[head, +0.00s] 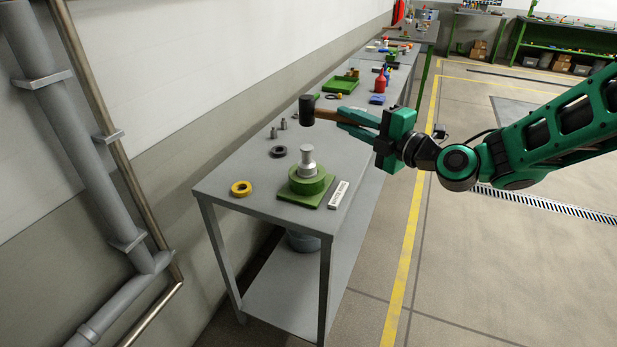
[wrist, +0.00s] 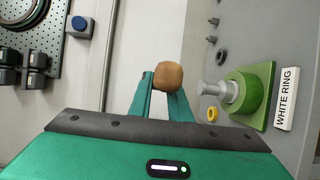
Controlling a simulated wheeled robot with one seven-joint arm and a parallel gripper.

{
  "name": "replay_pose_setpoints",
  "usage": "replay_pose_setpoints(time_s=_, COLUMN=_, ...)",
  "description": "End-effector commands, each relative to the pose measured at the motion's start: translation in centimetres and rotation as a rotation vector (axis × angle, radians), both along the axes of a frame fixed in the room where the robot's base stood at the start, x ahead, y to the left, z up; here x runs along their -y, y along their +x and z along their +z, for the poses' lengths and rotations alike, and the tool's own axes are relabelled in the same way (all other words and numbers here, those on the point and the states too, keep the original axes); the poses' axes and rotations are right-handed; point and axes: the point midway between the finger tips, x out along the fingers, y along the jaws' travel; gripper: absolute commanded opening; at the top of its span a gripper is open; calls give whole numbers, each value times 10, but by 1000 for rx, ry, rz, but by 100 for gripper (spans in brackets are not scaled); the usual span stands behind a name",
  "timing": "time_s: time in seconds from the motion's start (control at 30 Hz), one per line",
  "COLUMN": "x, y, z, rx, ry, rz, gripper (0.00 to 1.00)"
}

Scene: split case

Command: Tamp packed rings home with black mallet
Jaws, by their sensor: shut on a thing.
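My gripper (head: 345,118) is shut on the wooden handle of the black mallet (head: 307,110) and holds it above the bench. The mallet's dark head points left, past the fingertips. In the wrist view the brown handle end (wrist: 169,75) shows between the teal fingers; the head is hidden there. A green round housing (head: 307,183) stands on a green plate with a grey metal stepped piece (head: 307,160) upright in its top. The housing also shows in the wrist view (wrist: 244,92). The mallet is apart from it. Any rings inside the housing are hidden.
A yellow ring (head: 241,188) and a dark ring (head: 278,151) lie on the grey bench (head: 240,165). Small grey cylinders (head: 274,132) stand behind. A "WHITE RING" label (head: 339,194) lies beside the plate. A green tray (head: 341,84) and red bottle (head: 380,82) are farther back.

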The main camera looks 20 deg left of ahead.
Motion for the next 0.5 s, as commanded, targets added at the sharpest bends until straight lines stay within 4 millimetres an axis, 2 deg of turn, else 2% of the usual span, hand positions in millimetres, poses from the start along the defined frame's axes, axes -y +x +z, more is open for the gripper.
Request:
replay_pose_setpoints(time_s=0.27, x=-1, y=-1, z=6, rx=4, ry=3, rz=3, gripper=0)
replay_pose_setpoints(time_s=0.5, x=-2, y=-1, z=27, rx=6, ry=5, rz=3, gripper=0)
